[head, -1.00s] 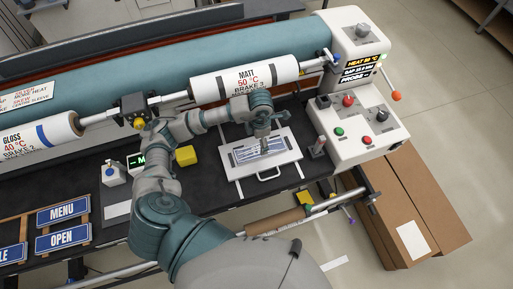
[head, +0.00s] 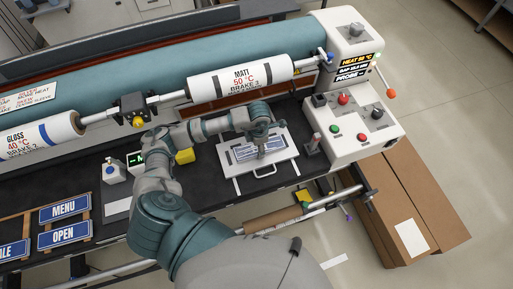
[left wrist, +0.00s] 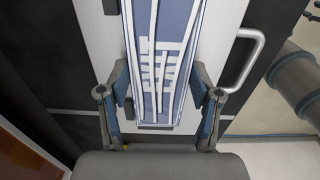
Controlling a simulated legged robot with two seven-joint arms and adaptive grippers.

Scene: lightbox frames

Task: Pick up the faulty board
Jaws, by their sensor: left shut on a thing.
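A blue board with white lettering and stripes (head: 243,153) lies on a white tray with a handle (head: 284,166) at the machine's front right. In the left wrist view the board (left wrist: 165,40) runs lengthwise away from me between the fingers. My left gripper (head: 261,154) is over the board, its fingers closed against the two long edges; it also shows in the left wrist view (left wrist: 162,92). Part of the board is hidden by the gripper in the head view. I cannot tell whether the board is lifted clear of the tray. My right gripper is not in view.
Boards reading MENU (head: 64,214) and OPEN (head: 63,236) sit in a rack at left. A control box (head: 352,120) is on the right. A white roll (head: 238,79) hangs behind.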

